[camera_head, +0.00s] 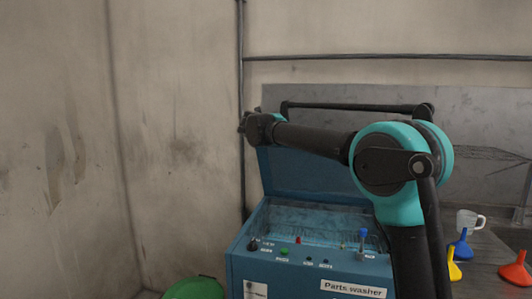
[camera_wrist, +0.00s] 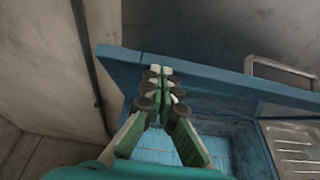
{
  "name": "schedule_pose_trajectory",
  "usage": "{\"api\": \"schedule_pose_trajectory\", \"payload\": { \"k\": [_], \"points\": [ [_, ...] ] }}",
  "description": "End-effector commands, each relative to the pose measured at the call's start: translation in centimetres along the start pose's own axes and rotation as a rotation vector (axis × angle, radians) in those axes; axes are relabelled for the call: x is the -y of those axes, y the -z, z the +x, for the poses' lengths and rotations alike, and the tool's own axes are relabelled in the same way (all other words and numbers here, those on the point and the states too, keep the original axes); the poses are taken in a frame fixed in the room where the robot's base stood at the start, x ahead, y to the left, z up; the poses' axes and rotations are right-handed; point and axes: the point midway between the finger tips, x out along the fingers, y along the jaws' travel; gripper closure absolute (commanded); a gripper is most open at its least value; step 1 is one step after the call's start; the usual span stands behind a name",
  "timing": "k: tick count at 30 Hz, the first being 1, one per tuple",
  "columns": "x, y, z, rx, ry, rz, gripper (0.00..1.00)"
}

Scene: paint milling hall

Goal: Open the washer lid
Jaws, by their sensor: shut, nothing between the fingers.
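The blue parts washer (camera_head: 300,276) stands in the lower middle of the head view, with its label on the front. Its lid (camera_head: 305,178) is raised at the back, and the basin (camera_head: 310,222) below is uncovered. In the wrist view the lid (camera_wrist: 215,79) shows as a blue slab crossing behind my fingers, with the light blue basin (camera_wrist: 156,143) below. My gripper (camera_wrist: 160,72) is shut and empty, its fingertips together at the lid's upper edge. I cannot tell if they touch it. In the head view my gripper (camera_head: 250,124) is at the lid's upper left corner.
Walls stand close on the left and behind. A white mug (camera_head: 470,220), a blue funnel (camera_head: 461,246), a yellow funnel (camera_head: 454,271) and a red funnel (camera_head: 516,272) are at the right. A green round thing (camera_head: 194,288) is at the lower left. A metal drainboard (camera_wrist: 296,145) adjoins the washer.

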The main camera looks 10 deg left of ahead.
Motion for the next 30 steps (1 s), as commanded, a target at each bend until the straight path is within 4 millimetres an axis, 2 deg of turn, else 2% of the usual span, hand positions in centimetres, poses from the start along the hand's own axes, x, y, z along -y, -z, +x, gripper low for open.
{"api": "schedule_pose_trajectory", "payload": {
  "k": [3, 12, 19, 30],
  "points": [
    [0.1, -2.0, 1.8, -0.060, 0.003, 0.002, 1.00],
    [0.0, -4.8, 4.8, -0.082, 0.001, 0.000, 1.00],
    [0.0, -5.7, 5.8, -0.081, 0.001, -0.001, 1.00],
    [0.0, -5.9, 6.0, -0.080, 0.000, -0.001, 1.00]
  ]
}}
